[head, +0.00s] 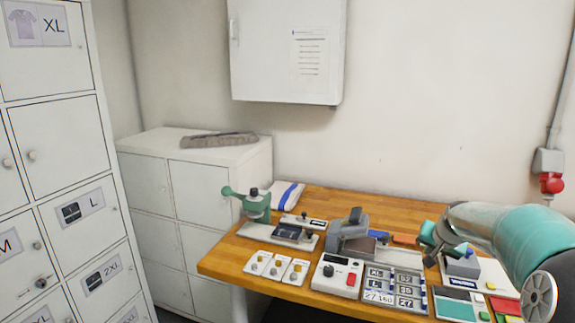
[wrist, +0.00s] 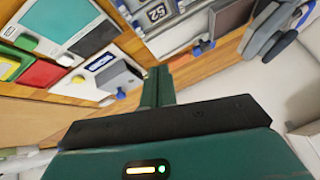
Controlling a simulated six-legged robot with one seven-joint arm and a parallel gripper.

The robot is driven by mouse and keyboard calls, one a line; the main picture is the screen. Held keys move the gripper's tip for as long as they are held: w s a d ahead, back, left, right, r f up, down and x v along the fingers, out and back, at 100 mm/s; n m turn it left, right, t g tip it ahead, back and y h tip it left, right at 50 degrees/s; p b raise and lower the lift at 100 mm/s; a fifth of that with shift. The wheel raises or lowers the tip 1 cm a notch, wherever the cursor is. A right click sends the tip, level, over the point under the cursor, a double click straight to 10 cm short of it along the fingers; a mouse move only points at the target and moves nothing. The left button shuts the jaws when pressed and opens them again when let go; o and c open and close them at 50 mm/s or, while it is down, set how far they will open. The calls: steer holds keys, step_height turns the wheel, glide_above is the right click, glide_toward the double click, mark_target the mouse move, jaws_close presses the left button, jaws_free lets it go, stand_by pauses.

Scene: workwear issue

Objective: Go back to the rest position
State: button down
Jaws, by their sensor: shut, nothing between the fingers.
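My gripper (head: 428,241) is at the right of the head view, above the back right part of the wooden table (head: 335,205). Its teal arm reaches in from the right edge. In the wrist view its green fingers (wrist: 158,84) are together, with nothing held between them. A grey block with a blue part (head: 462,263) stands beside and below the gripper in the head view. It also shows left of the fingers in the wrist view (wrist: 118,78). My arm hides part of the table's right side.
A grey stapler-like press (head: 350,228), a number panel (head: 393,289), a white box with a red button (head: 336,276) and a green lever device (head: 255,203) crowd the table. Lockers (head: 60,150) stand left. A white cabinet (head: 287,50) hangs above.

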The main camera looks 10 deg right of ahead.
steer(key=s+a+r+n+g, duration=0.1)
steer(key=s+a+r+n, duration=0.2)
steer(key=a, duration=0.8)
steer(key=s+a+r+n, duration=0.1)
steer(key=s+a+r, duration=0.3)
steer(key=a, duration=0.6)
steer(key=s+a+f+n+y, duration=0.1)
steer(key=s+a+n, duration=0.1)
steer(key=s+a, duration=0.5)
steer(key=s+a+f+n+y, duration=0.1)
steer(key=s+a+f+n, duration=0.1)
steer(key=s+a, duration=0.5)
steer(key=s, duration=0.5)
steer(key=shift+a+n, duration=0.15)
steer(key=shift+n, duration=0.25)
